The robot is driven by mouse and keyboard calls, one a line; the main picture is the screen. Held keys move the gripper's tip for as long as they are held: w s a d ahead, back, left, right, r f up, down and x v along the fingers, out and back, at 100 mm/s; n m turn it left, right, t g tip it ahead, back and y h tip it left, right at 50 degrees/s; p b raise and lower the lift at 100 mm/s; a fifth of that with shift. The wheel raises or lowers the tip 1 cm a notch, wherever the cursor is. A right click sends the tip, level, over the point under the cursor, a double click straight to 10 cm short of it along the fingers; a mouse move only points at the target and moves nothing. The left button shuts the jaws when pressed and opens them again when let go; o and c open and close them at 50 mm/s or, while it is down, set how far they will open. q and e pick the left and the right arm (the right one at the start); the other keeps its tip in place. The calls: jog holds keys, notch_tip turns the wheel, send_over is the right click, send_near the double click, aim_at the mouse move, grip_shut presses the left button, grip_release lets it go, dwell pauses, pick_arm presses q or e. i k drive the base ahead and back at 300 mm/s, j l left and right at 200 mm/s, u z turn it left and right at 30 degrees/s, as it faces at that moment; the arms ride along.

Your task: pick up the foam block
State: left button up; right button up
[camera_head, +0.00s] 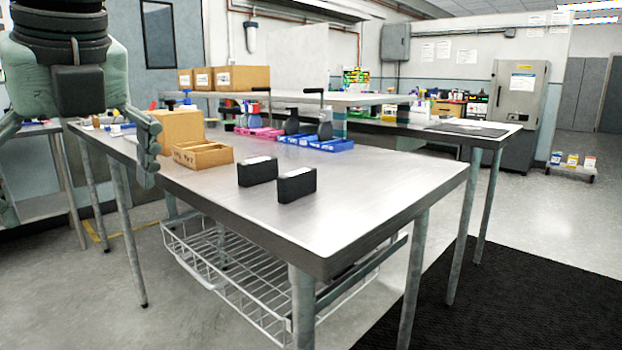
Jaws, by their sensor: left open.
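Two dark blocks with pale patches on top stand upright on the metal table (400,190). One block (258,172) is near the middle and the other block (296,186) is to its right and nearer, with a small gap between them. They look like foam blocks, but I cannot tell which one the task names. My left gripper (78,165) hangs at the upper left, open and empty, its fingers pointing down. It is well to the left of both blocks and touches neither. My right gripper is not in view.
An open cardboard tray (203,155) and a cardboard box (178,130) stand at the table's left. A blue tray (330,146) and a pink tray (262,134) with bottles are behind the blocks. The table's front right is clear. A wire basket (225,262) hangs below.

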aim_at(294, 185)
jog(key=i+l, duration=0.85)
jog(key=l, duration=0.25)
